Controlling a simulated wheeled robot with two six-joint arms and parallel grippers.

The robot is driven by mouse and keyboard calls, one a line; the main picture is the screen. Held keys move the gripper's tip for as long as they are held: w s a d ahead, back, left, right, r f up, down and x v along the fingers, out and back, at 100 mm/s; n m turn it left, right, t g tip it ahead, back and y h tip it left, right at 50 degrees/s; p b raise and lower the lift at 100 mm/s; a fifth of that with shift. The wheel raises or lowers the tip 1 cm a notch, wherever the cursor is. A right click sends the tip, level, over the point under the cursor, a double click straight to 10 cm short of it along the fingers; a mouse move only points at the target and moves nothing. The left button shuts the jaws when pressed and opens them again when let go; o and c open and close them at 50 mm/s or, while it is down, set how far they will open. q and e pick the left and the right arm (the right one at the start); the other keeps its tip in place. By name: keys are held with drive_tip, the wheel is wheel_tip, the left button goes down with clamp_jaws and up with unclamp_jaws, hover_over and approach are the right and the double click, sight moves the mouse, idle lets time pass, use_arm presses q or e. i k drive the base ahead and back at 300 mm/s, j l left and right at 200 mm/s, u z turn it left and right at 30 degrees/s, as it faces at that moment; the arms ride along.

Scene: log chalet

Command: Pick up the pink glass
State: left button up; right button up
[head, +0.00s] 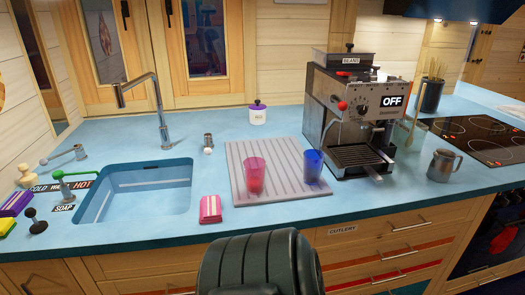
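The pink glass (254,176) stands upright on the left part of a grooved drying board (279,158) on the blue counter. A blue glass (312,166) stands upright to its right on the same board, with a gap between them. Neither of my grippers shows in the head view, and nothing touches the pink glass. A dark rounded shape at the bottom middle hides part of the drawer fronts below the counter edge.
A sink (136,194) with a tap (158,110) lies to the left. A pink striped sponge (210,209) lies at the front edge. A coffee machine (347,97) and a metal jug (443,165) stand to the right. A purple-lidded jar (258,114) is behind the board.

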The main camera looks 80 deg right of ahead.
sight(255, 177)
drive_tip(key=z, duration=2.9)
